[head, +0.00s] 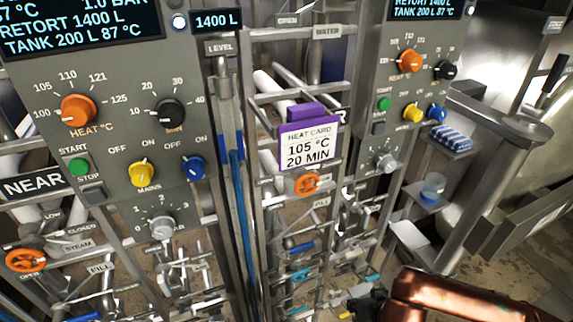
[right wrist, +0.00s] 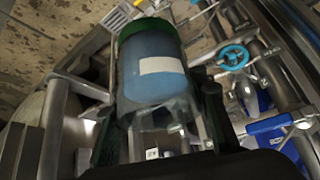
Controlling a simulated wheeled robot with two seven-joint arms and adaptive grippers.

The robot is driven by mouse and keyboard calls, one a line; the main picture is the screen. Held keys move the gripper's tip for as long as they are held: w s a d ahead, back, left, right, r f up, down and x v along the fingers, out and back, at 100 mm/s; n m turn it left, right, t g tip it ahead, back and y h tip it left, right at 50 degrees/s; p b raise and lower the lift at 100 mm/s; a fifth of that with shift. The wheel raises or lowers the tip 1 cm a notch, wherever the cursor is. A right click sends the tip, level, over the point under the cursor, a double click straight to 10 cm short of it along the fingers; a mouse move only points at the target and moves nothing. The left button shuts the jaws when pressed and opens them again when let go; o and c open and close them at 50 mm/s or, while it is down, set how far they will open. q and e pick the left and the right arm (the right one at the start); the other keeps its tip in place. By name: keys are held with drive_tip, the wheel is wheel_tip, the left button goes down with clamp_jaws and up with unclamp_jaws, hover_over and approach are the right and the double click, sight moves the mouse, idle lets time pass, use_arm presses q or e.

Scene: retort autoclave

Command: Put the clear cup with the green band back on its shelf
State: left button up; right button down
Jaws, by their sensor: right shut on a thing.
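In the right wrist view, a clear cup with a green band (right wrist: 152,75) and a pale label stands between the dark fingers of my right gripper (right wrist: 160,108), which is shut on it. The cup's green band is at the end away from the palm. In the head view my copper-coloured right arm comes in at the lower right, with a dark part of the gripper (head: 368,304) at the bottom edge; the cup cannot be made out there. A small shelf (head: 418,198) on the right holds another clear cup with blue (head: 432,187). My left gripper is not in view.
A higher shelf (head: 462,150) holds blue-and-white striped items (head: 450,138). Control panels with knobs (head: 78,110), a heat card (head: 309,145), pipes and orange valve wheels (head: 306,184) crowd the left and middle. A grey post (head: 490,185) stands right of the shelves.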

wheel_tip(320, 180, up, 9)
drive_tip(key=p, duration=0.7)
drive_tip(key=shift+p, duration=0.4)
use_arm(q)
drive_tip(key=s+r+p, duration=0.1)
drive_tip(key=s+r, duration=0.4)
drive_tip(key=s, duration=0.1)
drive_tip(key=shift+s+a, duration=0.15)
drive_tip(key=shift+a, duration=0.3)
use_arm(e)
drive_tip(key=shift+w+d+r, duration=0.1)
drive_tip(key=shift+r, duration=0.35)
drive_tip(key=shift+f, duration=0.15)
